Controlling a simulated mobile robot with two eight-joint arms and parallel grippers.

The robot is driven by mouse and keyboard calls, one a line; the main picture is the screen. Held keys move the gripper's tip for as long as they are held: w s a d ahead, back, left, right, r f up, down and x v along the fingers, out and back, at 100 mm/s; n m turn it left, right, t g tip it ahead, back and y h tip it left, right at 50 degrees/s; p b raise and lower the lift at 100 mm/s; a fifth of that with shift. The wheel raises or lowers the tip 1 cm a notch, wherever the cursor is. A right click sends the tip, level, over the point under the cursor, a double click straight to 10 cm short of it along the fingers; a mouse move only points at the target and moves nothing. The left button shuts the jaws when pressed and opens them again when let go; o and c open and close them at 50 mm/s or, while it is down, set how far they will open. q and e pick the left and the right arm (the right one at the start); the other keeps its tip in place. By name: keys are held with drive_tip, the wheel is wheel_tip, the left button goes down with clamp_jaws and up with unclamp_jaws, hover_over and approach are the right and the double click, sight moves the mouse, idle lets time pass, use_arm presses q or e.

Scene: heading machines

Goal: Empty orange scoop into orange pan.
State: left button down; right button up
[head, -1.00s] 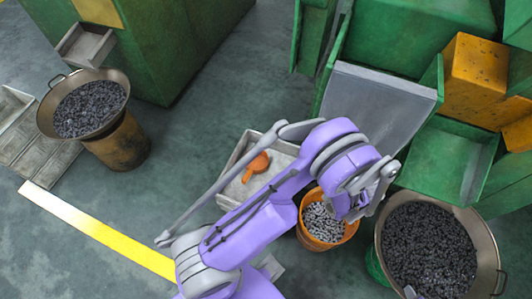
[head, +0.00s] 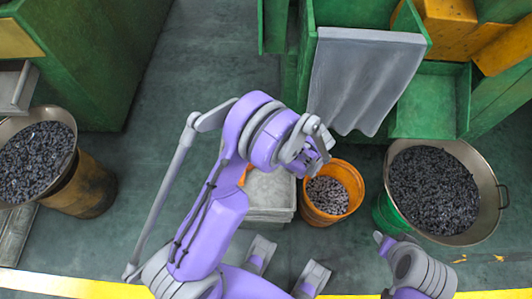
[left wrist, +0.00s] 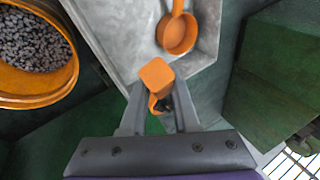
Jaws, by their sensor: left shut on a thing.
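My left gripper (left wrist: 157,112) is shut on the orange scoop (left wrist: 156,75), which shows between its fingers in the left wrist view. A small dark patch shows at the scoop, but I cannot tell what or how much it holds. The orange pan (left wrist: 177,36), round with a handle, lies in the grey tray just beyond the scoop. The scoop and pan appear apart. In the head view my left gripper (head: 318,152) is by the tray and the bucket; its fingertips and the scoop are not clear. The arm hides most of the pan.
An orange bucket (head: 319,213) of small metal pieces stands right of the grey tray (head: 268,214); it also shows in the left wrist view (left wrist: 35,98). A large pan (head: 481,172) of dark pieces is further right. Green machines (head: 430,105) stand behind.

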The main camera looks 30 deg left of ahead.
use_arm(q)
drive_tip(key=w+a+f+n+g+b, duration=0.3)
drive_tip(key=a+f+n+b, duration=0.55)
drive_tip(key=b, duration=0.95)
drive_tip(key=s+a+n+t+h, duration=0.2)
drive_tip(key=s+a+t+h, duration=0.3)
drive_tip(key=t+h, duration=0.5)
drive_tip(key=shift+s+a+f+t+h+b, duration=0.15)
drive_tip(key=shift+s+f+t+h+b, duration=0.25)
drive_tip(key=shift+s+h, duration=0.65)
use_arm(e)
wheel_tip(320, 180, down, 22)
drive_tip(key=shift+w+a+f+g, duration=0.25)
drive_tip(key=shift+w+g, duration=0.05)
drive_tip(key=shift+w, duration=0.1)
